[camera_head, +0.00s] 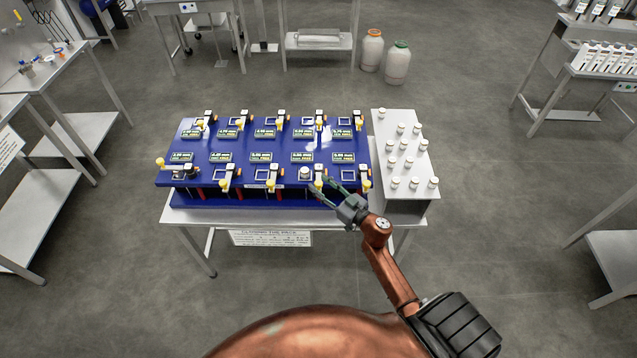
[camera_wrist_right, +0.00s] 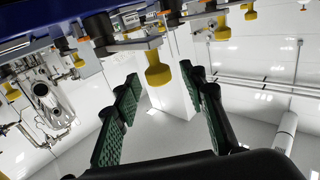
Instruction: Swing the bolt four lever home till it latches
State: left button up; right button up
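A blue tank pack (camera_head: 240,172) with yellow-knobbed levers in two rows sits on a metal table. On the front edge, the fourth lever from the left has a yellow knob (camera_head: 318,186); I cannot read a number on it. My right gripper (camera_head: 321,184) is at this knob, coming from the front right. In the right wrist view its green-padded fingers (camera_wrist_right: 160,82) are apart, with a yellow knob (camera_wrist_right: 158,74) between them near the tips. I see a gap on both sides, so nothing is gripped. My left gripper is not in view.
A neighbouring front lever (camera_head: 366,185) stands just right of my right gripper. A grey box (camera_head: 408,200) with several white-capped items stands on the table's right. A printed sign (camera_head: 270,238) hangs at the table front.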

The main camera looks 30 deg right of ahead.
jog(key=shift+x, duration=0.75)
jog(key=shift+c, duration=0.6)
grip_shut()
